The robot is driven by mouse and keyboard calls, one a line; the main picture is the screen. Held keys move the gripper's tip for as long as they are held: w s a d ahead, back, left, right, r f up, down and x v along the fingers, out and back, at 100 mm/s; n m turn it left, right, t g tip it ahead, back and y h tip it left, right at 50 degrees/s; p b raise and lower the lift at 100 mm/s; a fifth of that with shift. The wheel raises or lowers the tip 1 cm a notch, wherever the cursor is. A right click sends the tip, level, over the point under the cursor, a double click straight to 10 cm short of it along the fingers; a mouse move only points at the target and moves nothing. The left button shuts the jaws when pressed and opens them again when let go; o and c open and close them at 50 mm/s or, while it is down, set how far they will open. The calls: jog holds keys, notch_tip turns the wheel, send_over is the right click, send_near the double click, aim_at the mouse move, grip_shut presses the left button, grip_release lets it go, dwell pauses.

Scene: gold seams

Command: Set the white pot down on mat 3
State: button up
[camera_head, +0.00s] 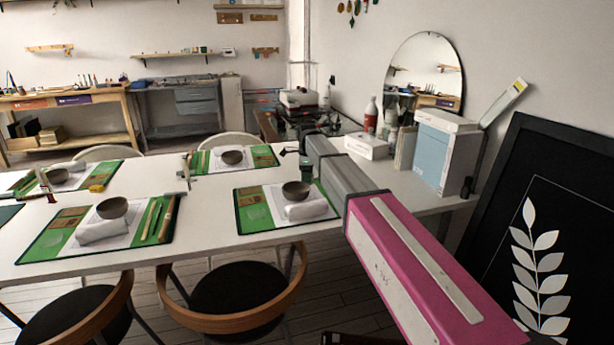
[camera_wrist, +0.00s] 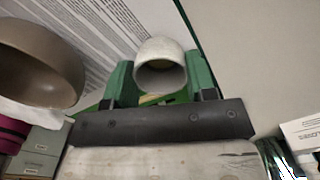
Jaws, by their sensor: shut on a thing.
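My gripper (camera_wrist: 160,70) has green fingers, shut on either side of the small white pot (camera_wrist: 160,50). The pot's round opening faces the wrist camera. In the head view my gripper is small, near the right front mat (camera_head: 245,216), and I cannot make out the pot there. In the wrist view a mat's printed sheet (camera_wrist: 105,30) and dark green edge show beyond the pot. I cannot tell whether the pot touches the surface. Several green mats lie on the white table; no mat number is readable, so I cannot tell which is mat 3.
A dark bowl (camera_head: 295,190) and rolled white cloth (camera_head: 306,210) occupy the right front mat. The left front mat (camera_head: 45,245) holds another bowl, cloth and tools. Chairs (camera_head: 232,290) stand along the front edge. A white-blue box (camera_head: 440,160) stands at right.

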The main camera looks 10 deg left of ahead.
jog(key=shift+f, duration=0.15)
jog(key=o, duration=0.9)
notch_tip(320, 180, up, 12)
jog(key=shift+r, duration=0.2)
